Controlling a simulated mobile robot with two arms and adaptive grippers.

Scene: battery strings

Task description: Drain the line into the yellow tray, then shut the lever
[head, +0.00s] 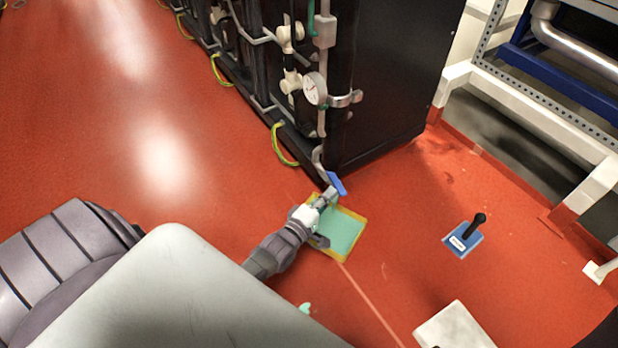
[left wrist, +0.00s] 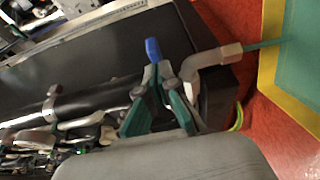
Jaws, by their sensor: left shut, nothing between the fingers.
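The yellow tray (head: 352,213) lies on the red floor by the cabinet corner, with teal liquid in it. In the left wrist view, the tray's yellow rim (left wrist: 268,88) is at the right. A grey drain pipe (left wrist: 205,62) ends in a brownish spout (left wrist: 231,54), and a thin teal stream runs from it toward the tray. The blue lever (head: 337,183) is on the pipe; it also shows in the wrist view (left wrist: 153,48). My left gripper (left wrist: 160,72) is shut and empty, its fingertips close to the lever; I cannot tell whether they touch. My right gripper is not in view.
A black cabinet (head: 390,80) with pipes and a round gauge (head: 315,88) stands behind the tray. A white frame (head: 545,115) stands farther right. Floor at left is clear.

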